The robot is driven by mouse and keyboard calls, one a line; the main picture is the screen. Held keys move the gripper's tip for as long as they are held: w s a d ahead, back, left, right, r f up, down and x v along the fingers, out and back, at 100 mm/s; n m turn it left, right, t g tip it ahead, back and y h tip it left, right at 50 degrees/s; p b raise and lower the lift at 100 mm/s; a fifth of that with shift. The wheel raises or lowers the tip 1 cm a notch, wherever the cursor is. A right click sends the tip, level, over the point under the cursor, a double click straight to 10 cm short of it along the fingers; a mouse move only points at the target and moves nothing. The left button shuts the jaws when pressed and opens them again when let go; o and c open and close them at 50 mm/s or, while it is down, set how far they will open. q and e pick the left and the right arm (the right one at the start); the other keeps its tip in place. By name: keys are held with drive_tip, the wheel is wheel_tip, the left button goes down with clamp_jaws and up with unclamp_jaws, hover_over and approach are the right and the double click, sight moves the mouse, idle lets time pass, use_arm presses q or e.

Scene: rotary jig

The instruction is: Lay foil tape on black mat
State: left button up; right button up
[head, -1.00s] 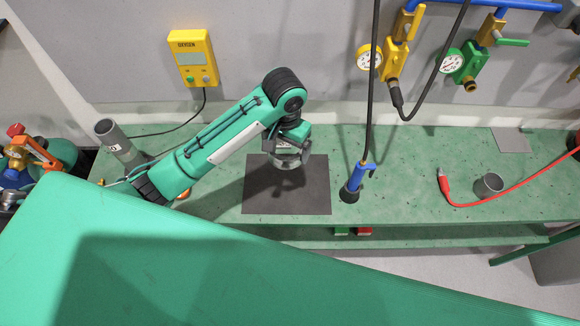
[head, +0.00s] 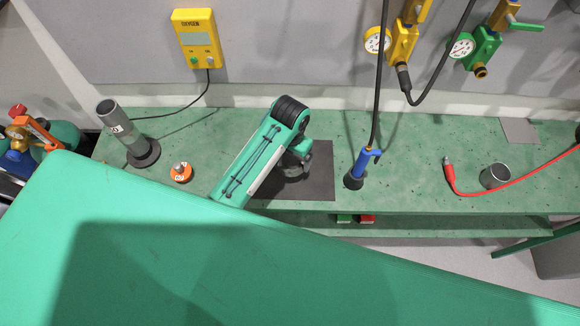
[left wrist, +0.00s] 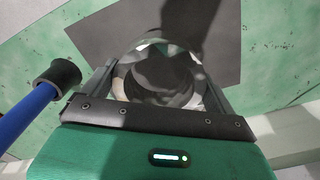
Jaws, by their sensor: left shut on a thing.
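The foil tape (left wrist: 122,84), a shiny silver ring, is between the two fingers of my left gripper (left wrist: 158,72) in the left wrist view. The gripper is shut on it. The black mat (left wrist: 108,32) lies beneath and beyond the tape there. In the head view my left gripper (head: 294,168) is over the black mat (head: 322,162), whose near left part my arm covers. The tape is mostly hidden by my arm in the head view. I cannot tell whether it touches the mat. My right gripper is not in view.
A blue-handled torch (head: 359,168) stands just right of the mat. Farther right are a red cable (head: 478,195) and a metal cup (head: 494,176). On the left are a grey tube (head: 124,130) and an orange object (head: 181,173). Bench between torch and cable is clear.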

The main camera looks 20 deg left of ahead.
use_arm(q)
wheel_tip(320, 180, down, 6)
drive_tip(key=shift+f+p, duration=0.1)
drive_tip(key=shift+p, duration=0.55)
drive_tip(key=shift+f, duration=0.25)
drive_tip(key=shift+f, duration=0.1)
drive_tip(key=o, duration=0.8)
drive_tip(key=shift+o, duration=0.2)
